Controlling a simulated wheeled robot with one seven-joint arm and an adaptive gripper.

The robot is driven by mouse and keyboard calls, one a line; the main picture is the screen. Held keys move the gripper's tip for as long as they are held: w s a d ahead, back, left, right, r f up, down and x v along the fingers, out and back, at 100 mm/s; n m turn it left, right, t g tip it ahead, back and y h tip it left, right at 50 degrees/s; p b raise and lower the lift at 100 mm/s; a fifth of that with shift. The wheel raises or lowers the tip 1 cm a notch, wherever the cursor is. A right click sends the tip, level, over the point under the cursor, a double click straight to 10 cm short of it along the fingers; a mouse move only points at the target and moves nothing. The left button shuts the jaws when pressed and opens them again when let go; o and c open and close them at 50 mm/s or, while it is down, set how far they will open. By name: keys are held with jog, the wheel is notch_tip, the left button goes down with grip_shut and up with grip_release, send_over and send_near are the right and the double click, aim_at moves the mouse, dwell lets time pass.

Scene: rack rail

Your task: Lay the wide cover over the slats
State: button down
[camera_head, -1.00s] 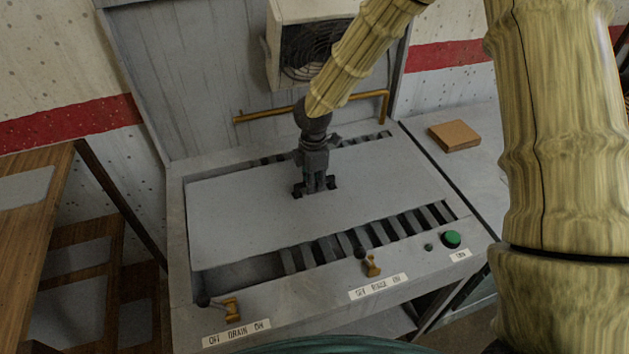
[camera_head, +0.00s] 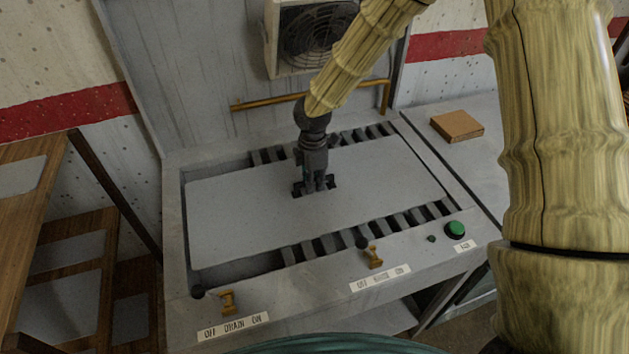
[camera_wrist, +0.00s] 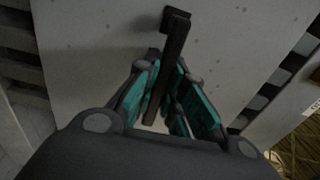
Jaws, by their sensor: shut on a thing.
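The wide cover (camera_head: 245,215) is a flat pale grey panel with a dark bar handle in its middle. It lies over the slatted recess in the bench, level as far as I can tell. My gripper (camera_head: 315,187) points down at the cover's middle, and in the wrist view my gripper (camera_wrist: 165,105) is shut on the dark handle (camera_wrist: 175,45). Slats (camera_head: 375,228) show along the cover's front edge and more slats (camera_head: 270,155) along its back edge. Whether the cover touches the slats cannot be told. The slats under it are hidden.
The bench front has a drain lever (camera_head: 228,302), a second brass lever (camera_head: 374,256) and a green button (camera_head: 456,230). A brass rail (camera_head: 262,104) and a fan unit (camera_head: 315,38) are behind. A brown block (camera_head: 457,126) lies on the right counter.

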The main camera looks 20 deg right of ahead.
jog(key=shift+f, duration=0.35)
dwell(0.5)
jog(key=c, duration=1.4)
grip_release()
jog(key=shift+c, duration=0.2)
notch_tip(320, 180, up, 12)
